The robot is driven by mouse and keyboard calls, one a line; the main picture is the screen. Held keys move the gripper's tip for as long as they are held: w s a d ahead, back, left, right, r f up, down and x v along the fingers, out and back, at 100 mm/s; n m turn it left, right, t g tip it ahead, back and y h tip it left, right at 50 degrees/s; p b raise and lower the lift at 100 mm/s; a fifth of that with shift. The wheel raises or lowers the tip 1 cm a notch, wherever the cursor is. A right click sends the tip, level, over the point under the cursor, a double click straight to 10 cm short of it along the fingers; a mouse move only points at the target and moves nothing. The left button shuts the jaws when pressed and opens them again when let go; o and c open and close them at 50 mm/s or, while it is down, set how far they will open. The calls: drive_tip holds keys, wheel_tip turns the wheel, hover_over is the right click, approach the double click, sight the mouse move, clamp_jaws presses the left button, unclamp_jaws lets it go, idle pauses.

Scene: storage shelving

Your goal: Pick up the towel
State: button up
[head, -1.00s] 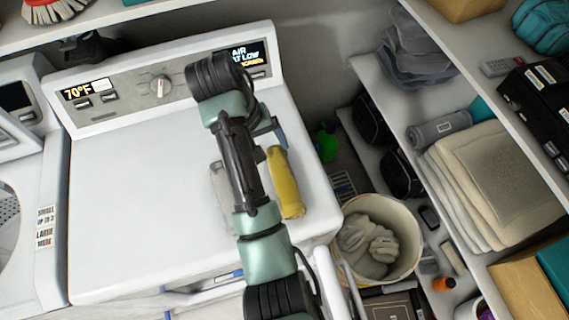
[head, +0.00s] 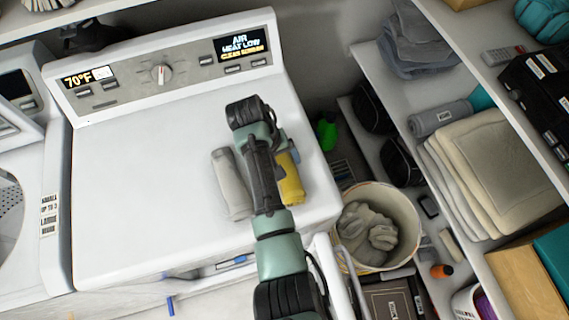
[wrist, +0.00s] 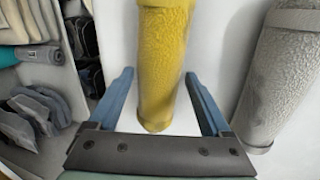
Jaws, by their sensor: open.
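A yellow rolled towel (head: 292,184) lies on the white top of the machine, near its right edge. My arm partly covers it in the head view. In the wrist view the yellow towel (wrist: 162,60) runs down from the top edge, with its near end between the fingers. My gripper (wrist: 159,76) is open, with one blue finger on each side of the towel and gaps showing beside it. A grey rolled towel (head: 231,184) lies left of the yellow one; in the wrist view it is to the right (wrist: 282,75). My gripper is mostly hidden in the head view.
The machine's white top (head: 150,180) is clear to the left. Its control panel (head: 160,72) rises behind. Right of the machine stand a bucket with grey cloth (head: 405,205) and shelves with folded towels (head: 500,165), a grey roll (head: 440,118) and boxes.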

drive_tip(key=shift+d+f, duration=0.1)
drive_tip(key=shift+f, duration=0.3)
drive_tip(key=c, duration=1.2)
drive_tip(key=shift+w, duration=0.1)
drive_tip(key=shift+c, duration=0.3)
drive_tip(key=shift+r, duration=0.15)
